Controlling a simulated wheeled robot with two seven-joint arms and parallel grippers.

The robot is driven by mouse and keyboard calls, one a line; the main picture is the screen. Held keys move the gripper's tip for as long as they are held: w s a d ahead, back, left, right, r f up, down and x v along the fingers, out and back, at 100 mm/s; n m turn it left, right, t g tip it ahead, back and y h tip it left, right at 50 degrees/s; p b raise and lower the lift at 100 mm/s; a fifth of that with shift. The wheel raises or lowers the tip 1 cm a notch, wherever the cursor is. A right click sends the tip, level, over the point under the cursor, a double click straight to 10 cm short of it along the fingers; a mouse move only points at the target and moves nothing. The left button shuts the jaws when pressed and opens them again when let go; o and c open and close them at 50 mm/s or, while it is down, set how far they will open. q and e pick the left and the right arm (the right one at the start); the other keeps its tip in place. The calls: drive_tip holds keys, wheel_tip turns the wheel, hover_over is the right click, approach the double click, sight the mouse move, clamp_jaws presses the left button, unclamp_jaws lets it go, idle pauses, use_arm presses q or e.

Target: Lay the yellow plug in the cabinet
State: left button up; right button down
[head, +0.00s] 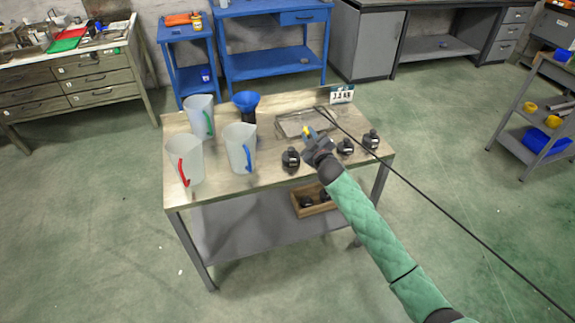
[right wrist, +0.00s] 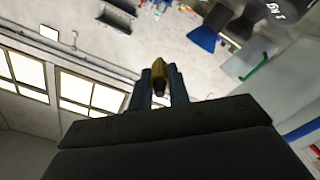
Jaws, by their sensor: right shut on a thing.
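The yellow plug (right wrist: 159,72) is between the two fingers of my right gripper (right wrist: 160,88) in the right wrist view, and the gripper is shut on it. In the head view my right gripper (head: 313,139) is over the right half of the wooden-topped table, near the wire tray, with a bit of the yellow plug (head: 308,131) showing at its tip. A grey cabinet (head: 364,42) with a closed front stands at the back, under a dark worktop; I cannot tell whether it is the task's cabinet. My left gripper is not in view.
The table (head: 215,189) bears clear jugs (head: 239,147), a blue funnel (head: 246,101), a wire tray (head: 290,125) and black weights (head: 291,159). A wooden crate (head: 318,210) sits on its lower shelf. A long thin dark line crosses the right side. The green floor around is largely free.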

drive_tip(key=s+a+f, duration=0.1)
drive_tip(key=a, duration=0.1)
drive_tip(key=s+a+f+p, duration=0.1)
drive_tip(key=s+a+f, duration=0.1)
drive_tip(key=a, duration=0.1)
drive_tip(key=s+a+f+p, duration=0.1)
drive_tip(key=a+f, duration=0.1)
drive_tip(key=shift+s+a+f, duration=0.15)
drive_tip(key=shift+s+a, duration=0.05)
drive_tip(key=shift+s, duration=0.15)
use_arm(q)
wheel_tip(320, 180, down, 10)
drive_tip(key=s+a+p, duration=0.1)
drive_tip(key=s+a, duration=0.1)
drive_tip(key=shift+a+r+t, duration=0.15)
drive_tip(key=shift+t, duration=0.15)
use_arm(e)
drive_tip(key=shift+f, duration=1.95)
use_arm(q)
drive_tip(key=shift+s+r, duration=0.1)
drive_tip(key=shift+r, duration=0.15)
use_arm(e)
drive_tip(key=shift+f, duration=0.25)
